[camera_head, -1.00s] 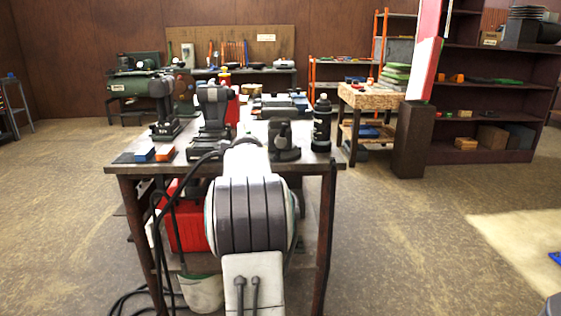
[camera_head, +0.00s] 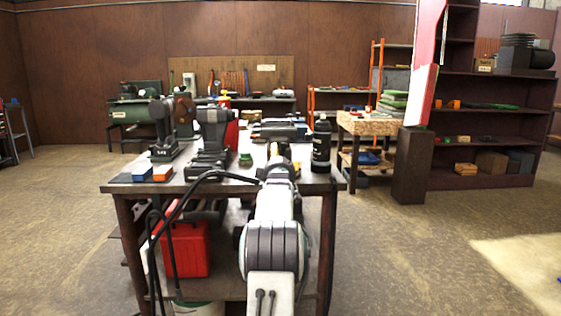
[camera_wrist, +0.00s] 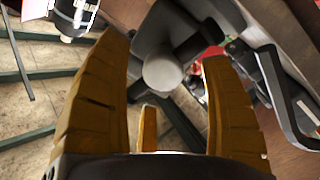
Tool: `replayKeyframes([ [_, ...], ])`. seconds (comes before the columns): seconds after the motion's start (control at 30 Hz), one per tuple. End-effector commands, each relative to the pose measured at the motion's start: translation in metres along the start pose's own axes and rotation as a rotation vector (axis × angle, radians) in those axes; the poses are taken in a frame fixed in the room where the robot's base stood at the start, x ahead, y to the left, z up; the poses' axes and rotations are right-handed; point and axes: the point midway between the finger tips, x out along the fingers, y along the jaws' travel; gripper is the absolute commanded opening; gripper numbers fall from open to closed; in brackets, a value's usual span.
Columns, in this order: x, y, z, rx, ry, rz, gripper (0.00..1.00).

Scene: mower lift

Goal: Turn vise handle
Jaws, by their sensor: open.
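In the wrist view, my gripper (camera_wrist: 164,52) is open, with its yellow fingers spread left and right of a round pale-grey knob (camera_wrist: 162,73). The knob looks like the end of the vise handle. It sits between the fingers with a gap on both sides, and no grip on it shows. A dark body (camera_wrist: 150,38), probably the vise, lies behind the knob. In the head view, my arm reaches over the front edge of the workbench (camera_head: 225,187). It hides most of my gripper and whatever is directly in front of it.
On the bench, a black bottle (camera_head: 321,146) stands just right of my arm. Dark grey machines (camera_head: 210,135) and blue (camera_head: 142,173) and orange blocks (camera_head: 162,173) are to the left. A red case (camera_head: 187,250) is below. Open floor lies on both sides.

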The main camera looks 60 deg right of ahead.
Motion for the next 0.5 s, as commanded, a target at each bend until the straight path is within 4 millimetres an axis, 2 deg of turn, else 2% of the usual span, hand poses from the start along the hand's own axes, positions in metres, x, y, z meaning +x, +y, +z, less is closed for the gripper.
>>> replayKeyframes([
  [0.2, 0.016, 0.001, -0.001, 0.0, 0.001, 0.0, 0.72],
  [0.5, 0.026, 0.0, 0.0, 0.0, 0.0, -0.001, 0.72],
])
